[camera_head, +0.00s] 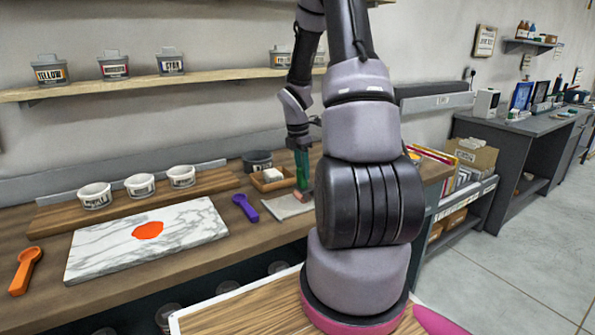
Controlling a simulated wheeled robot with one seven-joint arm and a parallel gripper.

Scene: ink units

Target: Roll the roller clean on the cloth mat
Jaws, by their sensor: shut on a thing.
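My gripper (299,146) points down at the back of the bench and is shut on the green handle of the roller (302,172). The roller's lower end looks reddish and is at the right part of the grey cloth mat (283,209). I cannot tell whether it presses on the mat or hovers just above it. My own arm hides the mat's right side.
A marble slab (190,234) with an orange-red ink blot (148,230) lies left of the mat. A purple spatula (245,208) lies between them. A small wooden tray (262,185) holding white blocks stands behind the mat. White tubs (140,186) line the back.

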